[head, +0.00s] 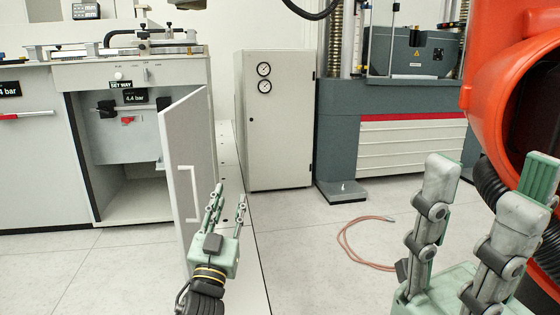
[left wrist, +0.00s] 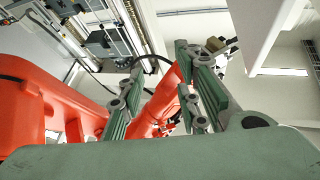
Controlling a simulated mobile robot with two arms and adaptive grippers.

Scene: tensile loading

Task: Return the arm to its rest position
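My left gripper (head: 228,198) is green and grey and points upward in front of the open grey cabinet door (head: 190,165). Its fingers stand apart with nothing between them. In the left wrist view its fingers (left wrist: 160,95) are also spread and empty, with the camera facing upward. My right gripper (head: 480,205) is large and close at the lower right of the head view. Its fingers point up, stand apart and hold nothing. Whether the left gripper touches the door cannot be told.
A bench with an open cabinet (head: 130,170) stands at the left. A narrow grey cabinet with two gauges (head: 276,130) and a testing machine (head: 412,140) stand behind. A reddish hose (head: 348,240) lies on the floor, which is otherwise clear in the middle.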

